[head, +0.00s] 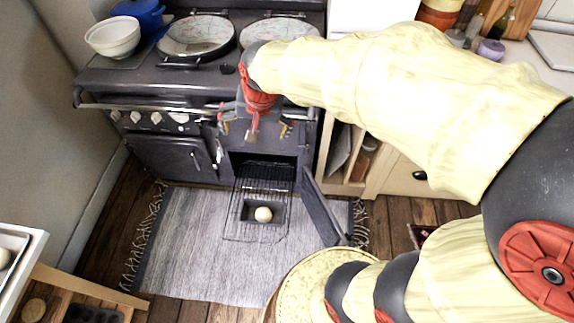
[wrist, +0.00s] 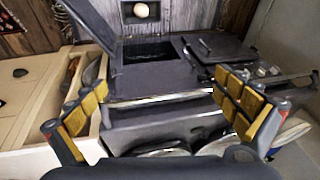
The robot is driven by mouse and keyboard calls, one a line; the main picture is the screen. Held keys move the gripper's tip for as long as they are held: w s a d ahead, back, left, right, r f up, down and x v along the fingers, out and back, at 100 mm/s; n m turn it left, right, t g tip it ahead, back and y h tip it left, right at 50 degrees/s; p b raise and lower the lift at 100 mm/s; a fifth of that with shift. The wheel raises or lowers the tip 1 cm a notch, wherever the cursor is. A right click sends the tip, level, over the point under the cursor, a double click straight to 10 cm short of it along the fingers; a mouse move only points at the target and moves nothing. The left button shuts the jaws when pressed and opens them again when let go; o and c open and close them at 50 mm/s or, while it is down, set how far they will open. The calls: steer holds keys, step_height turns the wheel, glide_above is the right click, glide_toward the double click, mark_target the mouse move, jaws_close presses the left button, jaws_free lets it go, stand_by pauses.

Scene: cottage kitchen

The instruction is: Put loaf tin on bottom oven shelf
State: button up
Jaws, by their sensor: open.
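The dark loaf tin (head: 249,213), with a pale round ball (head: 263,214) in it, shows at the outer part of the wire oven shelf (head: 240,190). I cannot tell whether the tin rests on the wires. The shelf sticks out of the open oven compartment (head: 238,158) at the lower right of the range. The tin also shows in the wrist view (wrist: 129,13), beyond the oven opening (wrist: 148,52). My gripper (head: 253,133) is open and empty in front of the range, above the opening and apart from the tin. Its spread fingers also show in the wrist view (wrist: 168,105).
The oven door (head: 322,212) hangs open to the right of the shelf. The left oven door (head: 165,157) is shut. A front rail (head: 150,107) runs above. A grey rug (head: 185,240) covers the floor. A cabinet (head: 395,183) stands right, a table (head: 95,288) lower left.

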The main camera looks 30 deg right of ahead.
steer(key=s+r+n, duration=0.2)
steer(key=s+n, duration=0.1)
steer(key=s, duration=0.5)
steer(key=s+r+n+t, duration=0.1)
steer(key=s+r+n, duration=0.2)
steer(key=s, duration=0.6)
steer(key=shift+a+r+n+t, duration=0.3)
steer(key=shift+r+n, duration=0.05)
steer(key=shift+n, duration=0.15)
steer(key=shift+r, duration=0.1)
steer(key=shift+c, duration=1.2)
